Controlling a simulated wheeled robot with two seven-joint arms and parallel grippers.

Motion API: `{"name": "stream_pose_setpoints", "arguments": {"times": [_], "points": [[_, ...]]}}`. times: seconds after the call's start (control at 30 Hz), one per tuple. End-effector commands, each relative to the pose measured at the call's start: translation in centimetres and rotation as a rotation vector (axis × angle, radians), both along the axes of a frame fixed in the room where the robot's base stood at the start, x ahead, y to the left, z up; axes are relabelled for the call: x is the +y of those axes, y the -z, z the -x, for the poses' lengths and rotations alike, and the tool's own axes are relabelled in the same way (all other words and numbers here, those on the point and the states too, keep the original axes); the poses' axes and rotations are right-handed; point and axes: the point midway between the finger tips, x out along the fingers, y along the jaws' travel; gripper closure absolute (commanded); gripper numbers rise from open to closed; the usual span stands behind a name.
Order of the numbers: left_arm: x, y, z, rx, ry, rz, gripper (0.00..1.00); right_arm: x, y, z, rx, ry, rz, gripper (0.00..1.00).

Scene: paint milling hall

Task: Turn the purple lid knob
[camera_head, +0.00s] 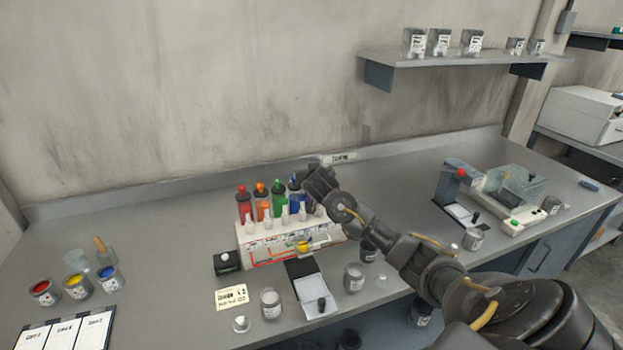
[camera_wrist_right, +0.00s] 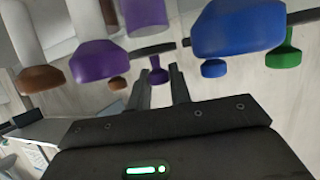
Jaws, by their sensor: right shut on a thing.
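The purple lid knob (camera_wrist_right: 158,75) shows in the right wrist view, at the fingertips of my right gripper (camera_wrist_right: 160,80). The two fingers stand on either side of it and are shut on it. A purple bottle part (camera_wrist_right: 145,15) lies just beyond the knob. In the head view my right gripper (camera_head: 312,181) is at the right end of the bottle row on the white dispenser (camera_head: 290,240). There the gripper and arm hide the purple knob. My left gripper is not in view.
Red (camera_head: 243,203), orange (camera_head: 261,200) and green (camera_head: 278,197) bottles stand left of my gripper. Open paint cans (camera_head: 77,287) stand at the left.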

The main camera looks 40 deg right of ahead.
Motion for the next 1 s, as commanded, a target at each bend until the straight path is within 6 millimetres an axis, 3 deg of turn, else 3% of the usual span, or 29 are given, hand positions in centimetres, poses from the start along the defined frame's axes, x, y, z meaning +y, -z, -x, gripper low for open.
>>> {"name": "stream_pose_setpoints", "arguments": {"times": [0.43, 0.47, 0.5, 0.83, 1.0], "points": [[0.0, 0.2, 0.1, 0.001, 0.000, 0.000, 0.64, -0.2, -0.4, -0.1, -0.006, 0.013, 0.001, 1.00], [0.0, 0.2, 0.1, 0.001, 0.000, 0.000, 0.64, -0.2, -0.4, -0.1, -0.008, 0.013, 0.001, 0.79], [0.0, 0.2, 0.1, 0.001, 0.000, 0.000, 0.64, -0.2, -0.4, -0.1, -0.007, 0.013, 0.002, 0.73], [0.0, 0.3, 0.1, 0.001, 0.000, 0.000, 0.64, 0.0, -0.2, 0.1, -0.004, 0.011, 0.001, 0.73], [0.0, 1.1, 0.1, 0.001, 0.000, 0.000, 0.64, 1.0, -0.7, 1.6, -0.004, 0.009, 0.003, 0.73]]}}
